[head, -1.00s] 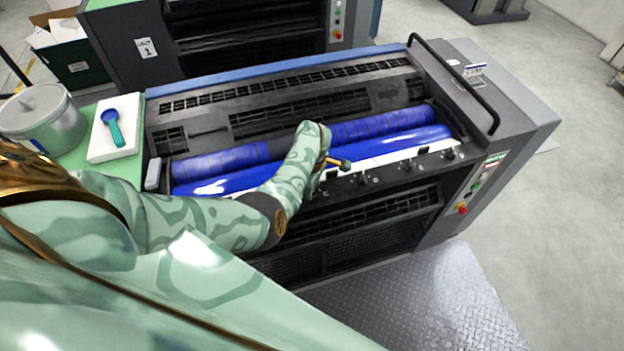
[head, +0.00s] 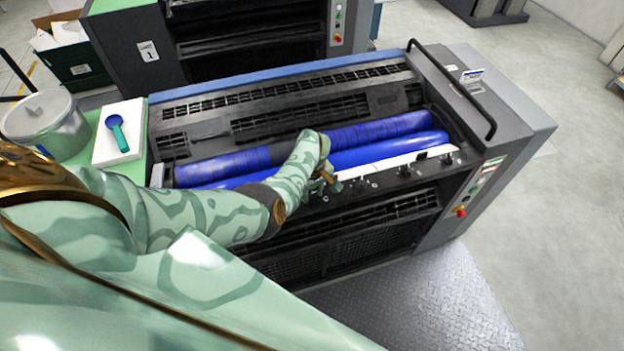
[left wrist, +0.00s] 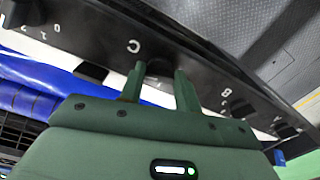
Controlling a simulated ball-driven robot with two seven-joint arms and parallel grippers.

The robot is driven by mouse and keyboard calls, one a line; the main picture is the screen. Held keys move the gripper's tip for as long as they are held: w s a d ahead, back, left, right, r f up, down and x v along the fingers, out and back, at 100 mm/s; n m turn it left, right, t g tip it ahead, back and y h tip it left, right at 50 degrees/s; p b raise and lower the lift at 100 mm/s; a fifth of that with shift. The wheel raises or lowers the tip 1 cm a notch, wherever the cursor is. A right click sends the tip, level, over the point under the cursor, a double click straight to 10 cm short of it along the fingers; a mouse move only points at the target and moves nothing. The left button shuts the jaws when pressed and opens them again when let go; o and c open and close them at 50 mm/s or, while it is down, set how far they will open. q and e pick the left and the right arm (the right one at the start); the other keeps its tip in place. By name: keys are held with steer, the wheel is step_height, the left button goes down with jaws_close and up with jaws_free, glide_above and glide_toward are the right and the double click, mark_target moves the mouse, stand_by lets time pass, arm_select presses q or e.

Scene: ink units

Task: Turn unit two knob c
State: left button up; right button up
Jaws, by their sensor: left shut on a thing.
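Unit two is the dark ink unit with two blue rollers (head: 390,148) and a row of small black knobs along its front ledge. My left gripper (head: 328,184) is at this ledge, in front of the rollers. In the left wrist view its two green fingers (left wrist: 160,86) stand on either side of a dark knob (left wrist: 160,68), shut on it. A white letter C is printed beside this knob, so it is knob c. The knob is mostly hidden between the fingers, and its turn angle cannot be told. My right gripper is not in view.
Other knobs sit along the ledge, one near the right end (head: 447,158). A black handrail (head: 455,85) rises at the unit's right side. A control panel with a red button (head: 461,211) is below. A grey can (head: 45,125) and a blue-green scoop (head: 117,132) are at left.

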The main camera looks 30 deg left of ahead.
mark_target(312, 194)
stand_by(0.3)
arm_select(q)
steer(key=o, duration=1)
step_height(312, 194, up, 6)
steer(key=p, duration=0.3)
steer(key=shift+r+p, duration=1.55)
steer(key=shift+r, duration=3.65)
